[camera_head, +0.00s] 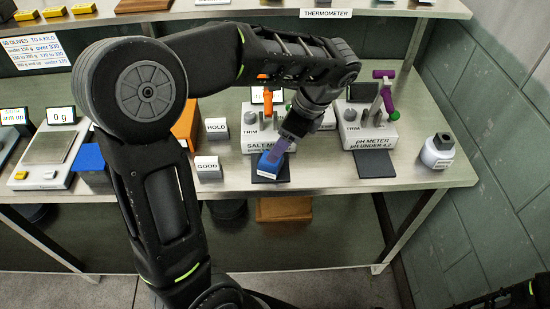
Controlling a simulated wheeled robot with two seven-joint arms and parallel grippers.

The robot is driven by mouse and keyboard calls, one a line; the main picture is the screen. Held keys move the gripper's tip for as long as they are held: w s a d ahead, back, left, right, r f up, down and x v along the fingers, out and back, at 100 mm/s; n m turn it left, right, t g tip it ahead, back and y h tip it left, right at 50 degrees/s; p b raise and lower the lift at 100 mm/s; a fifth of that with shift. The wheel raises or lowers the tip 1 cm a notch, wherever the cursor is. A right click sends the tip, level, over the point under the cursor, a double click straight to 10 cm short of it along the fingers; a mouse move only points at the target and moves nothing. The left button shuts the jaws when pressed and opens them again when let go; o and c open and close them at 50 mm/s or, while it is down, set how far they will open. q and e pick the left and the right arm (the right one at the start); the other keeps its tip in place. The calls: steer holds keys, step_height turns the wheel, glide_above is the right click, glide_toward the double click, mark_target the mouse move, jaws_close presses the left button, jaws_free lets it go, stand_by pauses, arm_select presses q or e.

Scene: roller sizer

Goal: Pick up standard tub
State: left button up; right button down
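A small blue tub (272,165) with a white label too small to read sits at the dark pad in front of the salt meter. My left gripper (279,150) comes down from above and behind it, with a purplish finger at the tub's top. I cannot tell whether the fingers are closed on it or whether it is lifted. A white tub with a dark lid (437,151) stands at the bench's right end. I cannot tell from the labels which is the standard tub. My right gripper is out of view; only dark arm parts show at bottom right.
The salt meter (254,138) and pH meter (368,134) stand on the steel bench (330,178). GOOD (208,168) and HOLD (216,128) signs, an orange box (186,125) and a scale (48,149) are left. A shelf (410,9) runs above; a wall is right.

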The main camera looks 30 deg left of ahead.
arm_select(q)
steer(key=shift+x, duration=1.35)
steer(key=shift+a+f+p, duration=0.15)
steer(key=shift+f+p, duration=0.15)
steer(key=shift+f, duration=0.2)
steer(key=x, duration=0.4)
steer(key=shift+f+p, duration=0.1)
steer(key=shift+p, duration=0.25)
steer(key=c, duration=1.4)
steer(key=shift+w, duration=0.1)
